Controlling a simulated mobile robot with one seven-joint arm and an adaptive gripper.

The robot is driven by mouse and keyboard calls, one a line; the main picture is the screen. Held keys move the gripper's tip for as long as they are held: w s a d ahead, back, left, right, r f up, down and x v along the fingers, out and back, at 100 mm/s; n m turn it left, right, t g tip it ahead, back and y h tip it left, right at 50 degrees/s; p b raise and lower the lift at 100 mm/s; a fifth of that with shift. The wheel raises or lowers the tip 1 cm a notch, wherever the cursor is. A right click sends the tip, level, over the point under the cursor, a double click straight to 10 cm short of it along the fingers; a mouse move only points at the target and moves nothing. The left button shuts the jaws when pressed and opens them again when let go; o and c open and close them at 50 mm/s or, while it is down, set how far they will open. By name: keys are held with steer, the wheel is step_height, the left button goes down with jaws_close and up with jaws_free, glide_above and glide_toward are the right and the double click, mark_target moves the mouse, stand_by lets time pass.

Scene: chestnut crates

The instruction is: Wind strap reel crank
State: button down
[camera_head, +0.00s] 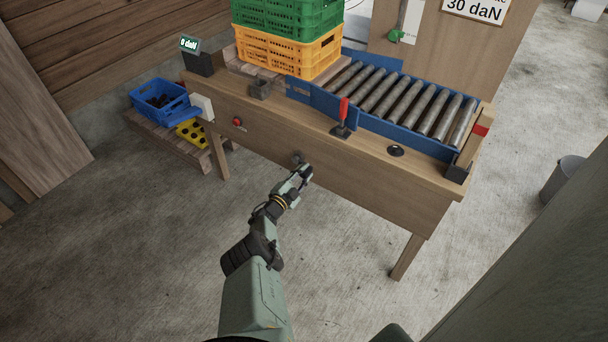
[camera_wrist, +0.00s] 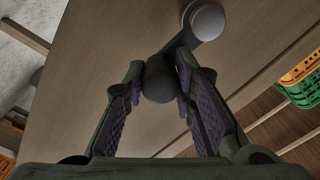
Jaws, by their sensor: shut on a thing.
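The crank (camera_head: 298,157) is on the front board of the wooden bench (camera_head: 350,180), partly hidden by my gripper (camera_head: 304,172). In the wrist view the crank's round grey hub (camera_wrist: 206,20) sits at the top, and a short dark arm runs down-left from it to a dark rounded handle (camera_wrist: 159,82). My gripper (camera_wrist: 160,88) is shut on that handle, one ridged finger pad on each side. A small display (camera_head: 189,44) at the bench's far left reads 0 daN. No strap is clearly visible.
Stacked green (camera_head: 290,18) and orange crates (camera_head: 290,52) stand on the bench beside a roller conveyor (camera_head: 400,98). A red-handled lever (camera_head: 342,115) and a red button (camera_head: 237,121) are near. A blue crate (camera_head: 160,99) stands left. A "30 daN" sign (camera_head: 474,8) hangs behind. Floor before the bench is clear.

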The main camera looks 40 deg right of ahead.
steer(key=shift+w+r+n, duration=0.15)
steer(key=shift+r+n, duration=0.25)
steer(key=c, duration=1.6)
jaws_free()
steer(key=o, duration=0.3)
steer(key=shift+f, duration=0.15)
